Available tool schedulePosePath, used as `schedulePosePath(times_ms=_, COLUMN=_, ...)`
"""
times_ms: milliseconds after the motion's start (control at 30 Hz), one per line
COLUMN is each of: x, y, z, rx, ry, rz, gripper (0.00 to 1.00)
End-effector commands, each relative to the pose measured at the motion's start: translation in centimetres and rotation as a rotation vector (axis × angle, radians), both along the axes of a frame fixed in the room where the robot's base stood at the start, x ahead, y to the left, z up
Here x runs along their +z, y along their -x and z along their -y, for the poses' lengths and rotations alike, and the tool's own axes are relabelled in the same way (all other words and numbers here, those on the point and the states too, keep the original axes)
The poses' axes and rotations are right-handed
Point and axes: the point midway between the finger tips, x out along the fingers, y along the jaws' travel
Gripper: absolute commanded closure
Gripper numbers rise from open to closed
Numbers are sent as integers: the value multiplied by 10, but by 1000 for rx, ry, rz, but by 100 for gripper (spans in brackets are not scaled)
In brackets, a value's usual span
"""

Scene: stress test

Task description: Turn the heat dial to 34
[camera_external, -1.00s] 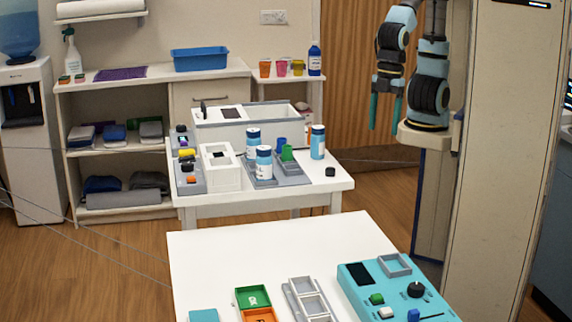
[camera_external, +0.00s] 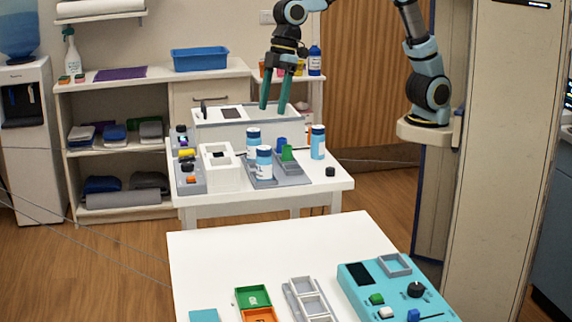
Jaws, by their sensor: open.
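My gripper (camera_external: 273,108) is open and empty, its two green fingers pointing down. In the picture it overlaps the right part of the grey-and-white box on the far table; its exact height cannot be told. A teal device (camera_external: 352,294) on the near table carries a black round dial (camera_external: 415,290), a dark screen and green, white and blue controls. Grey control panels (camera_external: 190,187) at the left of the far table also carry dark knobs, one of them a black knob (camera_external: 187,167). No label or number is readable, so which one is the heat dial cannot be told.
The grey-and-white box (camera_external: 235,132) stands at the back of the far table. Blue-and-white bottles (camera_external: 264,162) and a white open box (camera_external: 221,168) stand in front of it. Green and orange trays (camera_external: 253,296) lie on the near table, whose back part is clear.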

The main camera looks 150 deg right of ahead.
Motion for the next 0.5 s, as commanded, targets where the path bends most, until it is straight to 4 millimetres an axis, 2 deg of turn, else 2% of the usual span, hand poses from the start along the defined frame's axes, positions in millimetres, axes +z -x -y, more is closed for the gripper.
schedulePosePath(times_ms=33, x=-5, y=-10, z=42, rx=-33, ry=5, rz=13, gripper=30)
schedulePosePath(times_ms=100, x=-10, y=-20, z=87, rx=-57, ry=14, rz=34, gripper=30)
schedulePosePath(times_ms=200, x=-16, y=-25, z=138, rx=-83, ry=30, rz=58, gripper=30)
schedulePosePath(times_ms=300, x=-23, y=-26, z=176, rx=-102, ry=42, rz=75, gripper=30)
schedulePosePath(times_ms=500, x=-32, y=-22, z=225, rx=-126, ry=61, rz=94, gripper=30)
